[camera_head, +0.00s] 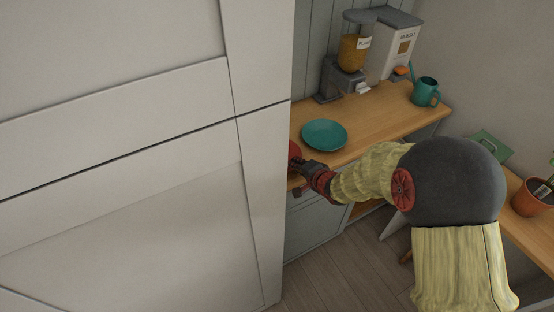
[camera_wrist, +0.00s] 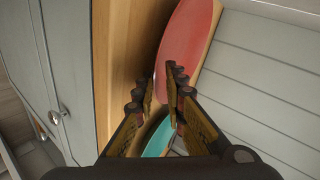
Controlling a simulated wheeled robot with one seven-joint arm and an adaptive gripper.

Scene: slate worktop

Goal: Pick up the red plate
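The red plate (camera_wrist: 190,42) lies on the wooden worktop in the wrist view, by the pale panelled wall. Its near edge reaches the gap between the fingertips of my gripper (camera_wrist: 160,84). The fingers stand apart, one on each side of that edge; whether they touch it I cannot tell. In the head view only a sliver of the red plate (camera_head: 293,150) shows, as the white cabinet hides the rest. My gripper (camera_head: 301,166) is beside it there, partly hidden.
A teal plate (camera_head: 324,134) lies on the worktop (camera_head: 385,122) close to my gripper; part of it shows below the fingers in the wrist view (camera_wrist: 158,138). A cereal dispenser (camera_head: 352,55), a muesli box (camera_head: 398,42) and a teal watering can (camera_head: 426,91) stand behind. The tall white cabinet (camera_head: 120,150) blocks the left.

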